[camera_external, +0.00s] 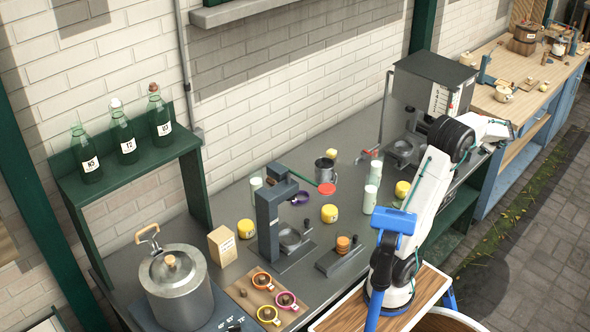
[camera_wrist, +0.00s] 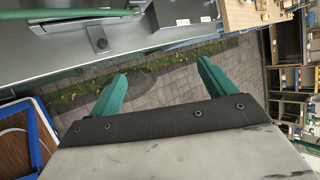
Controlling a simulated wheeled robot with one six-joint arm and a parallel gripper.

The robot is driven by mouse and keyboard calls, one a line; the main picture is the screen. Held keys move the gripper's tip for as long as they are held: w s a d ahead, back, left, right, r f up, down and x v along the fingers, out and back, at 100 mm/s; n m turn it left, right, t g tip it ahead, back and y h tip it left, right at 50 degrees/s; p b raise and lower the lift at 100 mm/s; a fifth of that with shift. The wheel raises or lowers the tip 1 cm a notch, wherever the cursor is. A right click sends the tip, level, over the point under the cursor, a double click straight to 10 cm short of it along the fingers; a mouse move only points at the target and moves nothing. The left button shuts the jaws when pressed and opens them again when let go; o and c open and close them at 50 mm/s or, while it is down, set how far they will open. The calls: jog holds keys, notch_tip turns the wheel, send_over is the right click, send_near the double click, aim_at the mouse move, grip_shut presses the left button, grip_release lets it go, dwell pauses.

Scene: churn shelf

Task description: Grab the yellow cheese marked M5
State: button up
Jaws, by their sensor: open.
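Several small round yellow cheeses stand on the grey counter in the external view. One is at the left (camera_external: 246,228), one in the middle (camera_external: 330,213), one at the right (camera_external: 402,189) and one farther back (camera_external: 333,155). Their marks are too small to read, so I cannot tell which is M5. My gripper (camera_wrist: 158,82) shows two green fingers spread apart with nothing between them. It points over the paved ground beyond the counter edge. In the external view my arm reaches to the right, away from the cheeses. No cheese shows in the wrist view.
A black press (camera_external: 268,218), a steel pot (camera_external: 176,290), a metal mug (camera_external: 325,170) and white cylinders (camera_external: 370,198) crowd the counter (camera_external: 225,290). A grey machine (camera_external: 432,85) stands at the back right. A green shelf (camera_external: 135,160) holds bottles. A wooden bench (camera_external: 510,100) lies beyond.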

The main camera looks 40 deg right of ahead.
aim_at(399, 187)
jog(key=w+a+f+t+y, duration=0.1)
jog(key=w+a+f+y, duration=0.1)
jog(key=w+a+f, duration=0.1)
jog(key=w+a+f+t+y, duration=0.2)
jog(key=w+a+f, duration=0.1)
jog(key=a+f, duration=0.3)
jog(key=w+a+f+n+t+y, duration=0.1)
jog(key=w+a+f+y, duration=0.1)
jog(key=a+f, duration=0.3)
jog(key=shift+w+f+t, duration=0.3)
jog(key=shift+w+f, duration=0.4)
jog(key=shift+w, duration=0.15)
jog(key=w+a+f+t+y, duration=0.1)
jog(key=w+a, duration=0.1)
jog(key=a, duration=0.1)
jog(key=w+a+f+t+y, duration=0.1)
jog(key=w+a, duration=0.1)
jog(key=a, duration=0.2)
jog(key=w+a+f+t+y, duration=0.1)
jog(key=w+a, duration=0.1)
jog(key=a, duration=0.2)
jog(key=shift+w+f+t+y, duration=0.2)
jog(key=shift+w+t+y, duration=0.1)
jog(key=shift+y, duration=0.1)
jog(key=x, duration=0.6)
jog(key=shift+w+f, duration=0.15)
jog(key=shift+w+a+f, duration=0.1)
jog(key=shift+w+f, duration=0.1)
jog(key=shift+w, duration=0.25)
jog(key=c, duration=1.2)
